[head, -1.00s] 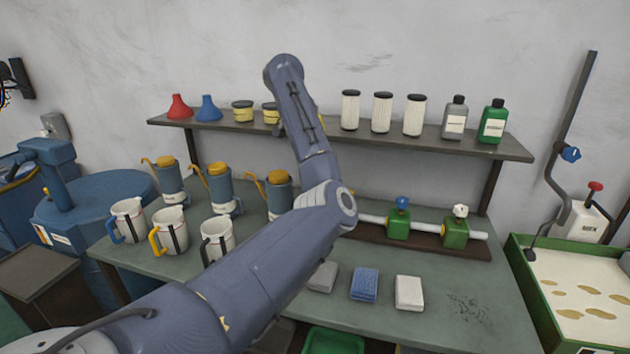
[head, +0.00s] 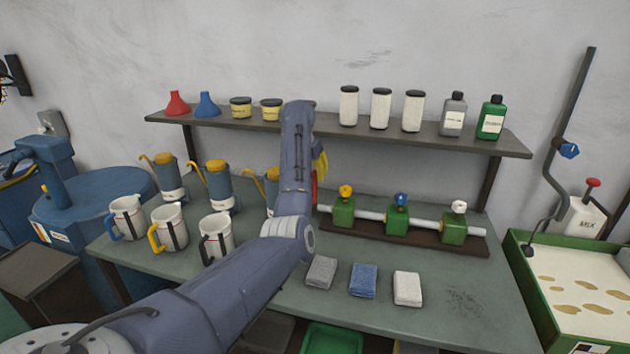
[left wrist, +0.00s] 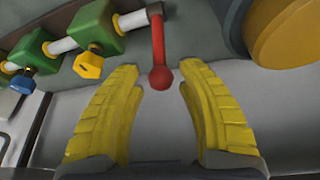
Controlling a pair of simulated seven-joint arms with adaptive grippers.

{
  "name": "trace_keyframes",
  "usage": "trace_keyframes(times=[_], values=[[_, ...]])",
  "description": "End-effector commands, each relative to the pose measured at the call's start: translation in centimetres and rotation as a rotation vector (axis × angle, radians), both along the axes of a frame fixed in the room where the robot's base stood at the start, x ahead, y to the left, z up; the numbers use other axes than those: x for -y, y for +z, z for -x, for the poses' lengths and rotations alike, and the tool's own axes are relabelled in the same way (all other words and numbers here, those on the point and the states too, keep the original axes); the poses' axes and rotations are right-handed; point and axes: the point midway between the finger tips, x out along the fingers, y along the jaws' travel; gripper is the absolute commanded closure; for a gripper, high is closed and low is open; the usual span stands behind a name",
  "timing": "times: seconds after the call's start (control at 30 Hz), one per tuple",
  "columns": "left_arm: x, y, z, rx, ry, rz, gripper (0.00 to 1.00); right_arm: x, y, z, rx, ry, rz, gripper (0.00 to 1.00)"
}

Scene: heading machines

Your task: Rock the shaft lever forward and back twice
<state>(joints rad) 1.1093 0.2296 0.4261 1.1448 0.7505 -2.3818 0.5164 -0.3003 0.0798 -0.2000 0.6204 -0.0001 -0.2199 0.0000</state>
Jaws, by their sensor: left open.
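The red shaft lever (left wrist: 158,48) has a ball end (left wrist: 161,78) and sits at the end of a pale shaft (left wrist: 63,46) in the left wrist view. In the head view only a sliver of the red lever (head: 314,188) shows beside my arm. My left gripper (left wrist: 160,70) is open, with its yellow fingers on either side of the ball end, and gaps show on both sides. In the head view the gripper (head: 320,165) is mostly hidden behind my left arm. My right gripper is not in view.
The shaft carries green blocks with yellow (head: 345,191), blue (head: 401,199) and white (head: 459,206) knobs. Blue oil cans (head: 217,184) stand close left of my arm. A shelf (head: 390,138) with bottles and canisters runs behind. Cloths (head: 363,280) lie in front.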

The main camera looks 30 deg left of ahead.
Motion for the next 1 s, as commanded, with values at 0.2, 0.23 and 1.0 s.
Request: trace_keyframes(times=[0.2, 0.23, 1.0], values=[[-0.1, -2.3, -0.9, -0.002, -0.001, -0.001, 0.62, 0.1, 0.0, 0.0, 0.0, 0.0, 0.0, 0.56], [-0.1, -2.5, -1.0, -0.001, 0.0, 0.0, 0.62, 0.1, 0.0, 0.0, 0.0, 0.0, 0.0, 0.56], [-0.1, -3.4, -1.4, 0.0, 0.0, 0.0, 0.86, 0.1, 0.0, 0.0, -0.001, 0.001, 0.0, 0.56]])
